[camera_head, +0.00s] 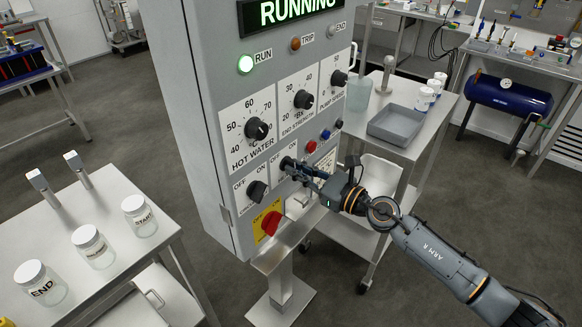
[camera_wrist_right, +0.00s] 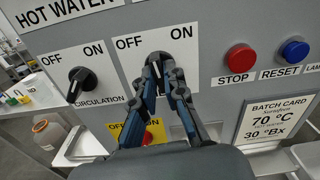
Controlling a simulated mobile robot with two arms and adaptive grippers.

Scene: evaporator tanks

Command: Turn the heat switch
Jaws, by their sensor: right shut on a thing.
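The black OFF/ON heat switch (camera_wrist_right: 156,59) is on the grey panel, to the right of the circulation switch (camera_wrist_right: 82,85). My fingers hide the lettering below it, so its name cannot be read. My right gripper (camera_head: 290,164) is shut on this switch, with its fingertips around the knob; it also shows in the wrist view (camera_wrist_right: 158,66). Most of the knob is hidden, so I cannot tell which way it points. In the head view the circulation switch (camera_head: 257,190) is clear of my gripper. My left gripper is not in view.
A red stop button (camera_wrist_right: 240,58) and blue reset button (camera_wrist_right: 295,50) are right of the switch. A red knob on a yellow plate (camera_head: 270,223) is below. Side tables hold labelled jars (camera_head: 139,215) and a grey tray (camera_head: 396,124).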

